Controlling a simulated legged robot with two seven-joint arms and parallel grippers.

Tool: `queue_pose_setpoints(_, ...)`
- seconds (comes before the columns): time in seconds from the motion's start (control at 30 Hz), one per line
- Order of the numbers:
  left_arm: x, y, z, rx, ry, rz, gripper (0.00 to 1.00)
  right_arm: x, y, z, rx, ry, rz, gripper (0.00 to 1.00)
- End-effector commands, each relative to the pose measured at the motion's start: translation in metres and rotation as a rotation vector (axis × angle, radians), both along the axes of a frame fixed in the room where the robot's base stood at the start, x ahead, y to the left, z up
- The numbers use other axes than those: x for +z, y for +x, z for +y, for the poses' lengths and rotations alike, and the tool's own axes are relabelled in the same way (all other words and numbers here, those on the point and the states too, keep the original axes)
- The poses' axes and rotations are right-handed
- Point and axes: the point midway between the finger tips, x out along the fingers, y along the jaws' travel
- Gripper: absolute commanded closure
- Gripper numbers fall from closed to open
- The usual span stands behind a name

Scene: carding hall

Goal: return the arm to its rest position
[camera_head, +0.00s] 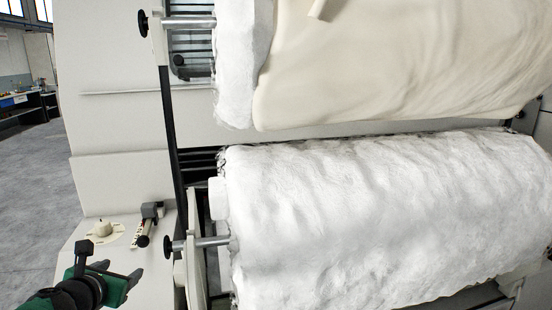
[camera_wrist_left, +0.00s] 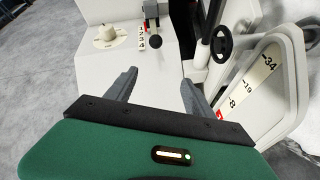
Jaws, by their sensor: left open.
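My left gripper (camera_head: 119,268) is at the lower left of the head view, on a green and black wrist. It is beside the machine's pale control panel (camera_head: 150,262), in front of a cream knob and a small lever. In the left wrist view its two grey fingers (camera_wrist_left: 160,80) stand apart with nothing between them. The panel surface lies beyond the fingertips, and I cannot tell the exact gap. My right gripper is not in view.
The cream dial knob (camera_head: 102,229) and the black-tipped lever (camera_head: 146,230) with a numbered scale stand on the panel. A white fibre roll (camera_head: 370,220) lies right, below a cream-covered roll (camera_head: 400,60). A numbered scale (camera_wrist_left: 253,83) is right in the wrist view. Grey floor (camera_head: 35,190) is clear left.

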Motion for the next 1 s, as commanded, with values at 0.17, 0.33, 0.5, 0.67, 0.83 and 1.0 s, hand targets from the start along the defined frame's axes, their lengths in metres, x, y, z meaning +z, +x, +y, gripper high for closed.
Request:
queue_pose_setpoints(0.17, -0.041, -0.012, -0.033, -0.230, 0.244, 0.134, 0.38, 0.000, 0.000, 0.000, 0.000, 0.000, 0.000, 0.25)
queue_pose_setpoints(0.33, -0.094, -0.038, -0.073, -0.573, 0.566, 0.284, 0.38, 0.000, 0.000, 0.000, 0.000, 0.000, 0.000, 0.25)
queue_pose_setpoints(0.5, -0.155, -0.083, -0.115, -1.062, 0.958, 0.414, 0.38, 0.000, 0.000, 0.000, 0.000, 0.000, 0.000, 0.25)
queue_pose_setpoints(0.67, -0.206, -0.139, -0.142, -1.600, 1.329, 0.458, 0.38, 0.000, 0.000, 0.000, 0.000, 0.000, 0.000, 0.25)
queue_pose_setpoints(0.83, -0.249, -0.204, -0.154, -2.219, 1.684, 0.381, 0.38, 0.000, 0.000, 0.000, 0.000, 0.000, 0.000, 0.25)
queue_pose_setpoints(1.0, -0.204, -0.218, -0.152, -2.383, 1.775, 0.334, 0.38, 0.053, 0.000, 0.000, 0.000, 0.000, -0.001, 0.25)
